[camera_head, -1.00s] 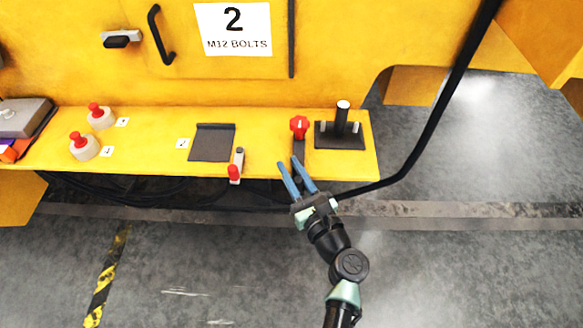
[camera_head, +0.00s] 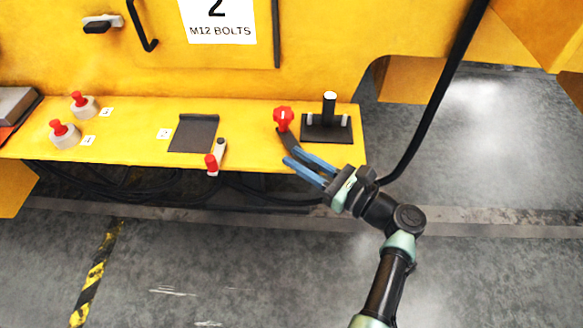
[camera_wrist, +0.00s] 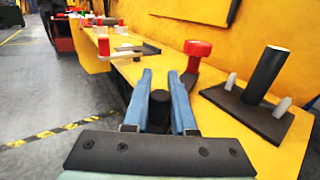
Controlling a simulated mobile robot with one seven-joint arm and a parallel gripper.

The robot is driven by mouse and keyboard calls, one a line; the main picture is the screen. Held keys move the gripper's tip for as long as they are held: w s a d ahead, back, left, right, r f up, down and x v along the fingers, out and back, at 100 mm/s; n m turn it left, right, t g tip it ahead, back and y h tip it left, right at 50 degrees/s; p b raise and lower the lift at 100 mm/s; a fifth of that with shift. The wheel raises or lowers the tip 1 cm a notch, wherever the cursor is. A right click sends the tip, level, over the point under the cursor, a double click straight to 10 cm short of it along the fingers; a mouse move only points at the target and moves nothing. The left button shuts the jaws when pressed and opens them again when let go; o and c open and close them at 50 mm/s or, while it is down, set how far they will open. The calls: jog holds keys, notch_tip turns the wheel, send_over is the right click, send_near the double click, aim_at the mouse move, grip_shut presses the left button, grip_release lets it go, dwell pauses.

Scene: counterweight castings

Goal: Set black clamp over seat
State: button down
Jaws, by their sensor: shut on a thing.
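The black clamp (camera_head: 289,139) is a dark bar running from under a red knob (camera_head: 283,117) toward the shelf's front edge, angled right. My gripper (camera_head: 293,156) is shut on the bar's near end, at the front edge. In the wrist view, the dark end (camera_wrist: 158,110) sits between the blue fingers (camera_wrist: 160,73), and the red knob (camera_wrist: 196,52) stands just beyond the right finger. A black base plate (camera_head: 325,133) with an upright post and two pale pins stands right of the clamp, apart from it. No seat is labelled; I cannot tell whether this plate is it.
A small lever with a red end (camera_head: 211,163) and a dark flat plate (camera_head: 194,133) are to the left on the yellow shelf (camera_head: 245,150). Red-topped buttons (camera_head: 66,135) are farther left. A thick black cable (camera_head: 437,105) hangs to the right.

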jog(key=shift+w+d+f+n+g+y+b, duration=0.15)
jog(key=shift+d+n+g+y+b, duration=0.25)
jog(key=shift+g+b, duration=0.25)
jog(key=shift+w+d+r+n+g+y+b, duration=0.1)
jog(key=shift+d+n+g+y+b, duration=0.25)
jog(key=shift+n+g+b, duration=0.25)
jog(key=c, duration=0.7)
grip_release()
jog(key=shift+c, duration=0.2)
jog(key=shift+d, duration=0.1)
jog(key=v, duration=1.2)
jog(key=shift+d+b, duration=0.35)
jog(key=shift+b, duration=0.1)
jog(key=shift+s, duration=0.1)
